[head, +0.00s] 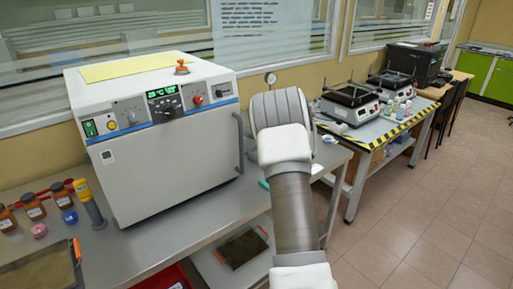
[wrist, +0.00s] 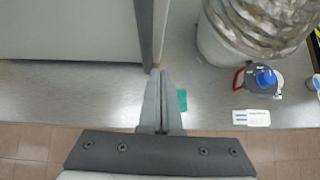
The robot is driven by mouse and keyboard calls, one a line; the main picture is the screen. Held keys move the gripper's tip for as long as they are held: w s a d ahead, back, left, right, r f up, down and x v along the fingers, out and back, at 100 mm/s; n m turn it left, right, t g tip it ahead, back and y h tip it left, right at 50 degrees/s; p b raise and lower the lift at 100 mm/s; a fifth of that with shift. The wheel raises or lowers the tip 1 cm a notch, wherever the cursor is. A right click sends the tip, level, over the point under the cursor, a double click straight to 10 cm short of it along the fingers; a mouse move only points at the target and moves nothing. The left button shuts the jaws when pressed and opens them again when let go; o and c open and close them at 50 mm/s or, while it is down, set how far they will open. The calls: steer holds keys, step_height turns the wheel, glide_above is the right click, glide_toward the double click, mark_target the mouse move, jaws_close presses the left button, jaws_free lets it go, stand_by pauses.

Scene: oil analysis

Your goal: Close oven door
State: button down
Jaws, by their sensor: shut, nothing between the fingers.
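The oven (head: 165,125) is a white-grey box on the metal bench at the left of the head view. Its front door (head: 170,170) sits against or very near the body; I cannot tell whether a small gap remains. The door's grey handle (head: 239,145) is upright at the right edge. In the wrist view, my gripper (wrist: 158,72) is shut and empty, its fingertips beside the edge of the grey oven (wrist: 70,30). Whether they touch it is unclear. In the head view my arm hides the fingers.
Brown bottles (head: 32,207) and a yellow-handled tool (head: 88,203) stand on the bench left of the oven. A silver duct (wrist: 265,25), a blue-capped flask (wrist: 264,80) and a white card (wrist: 251,118) are right of my gripper. The tiled floor (head: 420,220) at right is clear.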

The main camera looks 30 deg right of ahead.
steer(key=d+v, duration=0.2)
steer(key=v, duration=0.8)
steer(key=a+r+m+t+h, duration=0.35)
steer(key=r+m, duration=0.45)
steer(key=r, duration=0.5)
steer(key=s+a+r+m+h, duration=0.3)
steer(key=s+a+r+m, duration=0.4)
steer(key=m, duration=0.5)
steer(key=s+a+f+m+g+y, duration=0.2)
steer(key=s+a+f+m, duration=0.1)
steer(key=s+a+m, duration=0.2)
steer(key=s+a+f+m+g+y, duration=0.1)
steer(key=s+a+f+m, duration=0.3)
steer(key=s+a, duration=0.5)
steer(key=s+a+f+m+g+y, duration=0.2)
steer(key=s+a+m, duration=0.6)
steer(key=s, duration=0.7)
steer(key=shift+f+g+y, duration=0.35)
steer(key=shift+f+g, duration=0.5)
steer(key=shift+g, duration=0.1)
